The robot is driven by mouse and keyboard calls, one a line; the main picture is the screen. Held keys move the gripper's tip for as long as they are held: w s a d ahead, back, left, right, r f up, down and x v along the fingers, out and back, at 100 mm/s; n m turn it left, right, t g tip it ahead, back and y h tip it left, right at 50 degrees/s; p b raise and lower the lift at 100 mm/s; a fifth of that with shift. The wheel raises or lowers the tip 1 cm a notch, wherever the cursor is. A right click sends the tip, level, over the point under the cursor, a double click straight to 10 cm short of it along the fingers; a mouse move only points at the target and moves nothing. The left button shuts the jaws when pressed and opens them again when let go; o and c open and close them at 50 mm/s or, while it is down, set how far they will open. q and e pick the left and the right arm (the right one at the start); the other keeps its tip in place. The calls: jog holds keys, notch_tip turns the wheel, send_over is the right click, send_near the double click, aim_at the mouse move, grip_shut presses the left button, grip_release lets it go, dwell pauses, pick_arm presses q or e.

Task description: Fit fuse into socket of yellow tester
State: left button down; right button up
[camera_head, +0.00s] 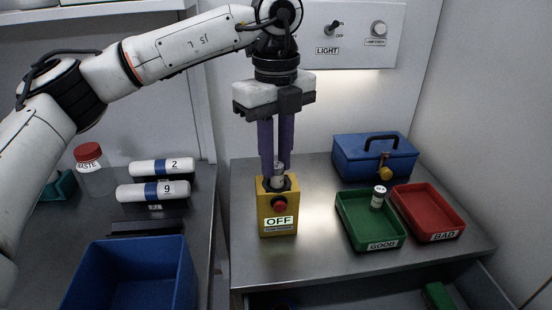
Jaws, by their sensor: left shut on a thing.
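The yellow tester (265,205) stands upright on the metal bench, with a red button and a label reading OFF on its front. A small white and grey fuse (279,169) is upright at the socket in the tester's top. My left gripper (277,168) points straight down above the tester, its purple fingers shut on the fuse. The fuse's lower end meets the dark socket opening; I cannot tell how deep it sits. Another fuse (378,197) stands in the green tray (349,224) labelled GOOD. My right gripper is not in view.
A red tray (449,216) labelled BAD is right of the green one. A blue toolbox (350,155) stands behind. Left are numbered cylinders (153,192), a waste jar (97,180) and a blue bin (181,291). An open drawer (380,298) lies below the bench front.

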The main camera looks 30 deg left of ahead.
aim_at(276, 165)
pick_arm(q)
jog(key=shift+f, duration=0.2)
jog(key=shift+f, duration=0.15)
jog(key=c, duration=1.6)
grip_release()
jog(key=shift+o, duration=0.2)
notch_tip(276, 165, up, 12)
jog(key=p, duration=0.1)
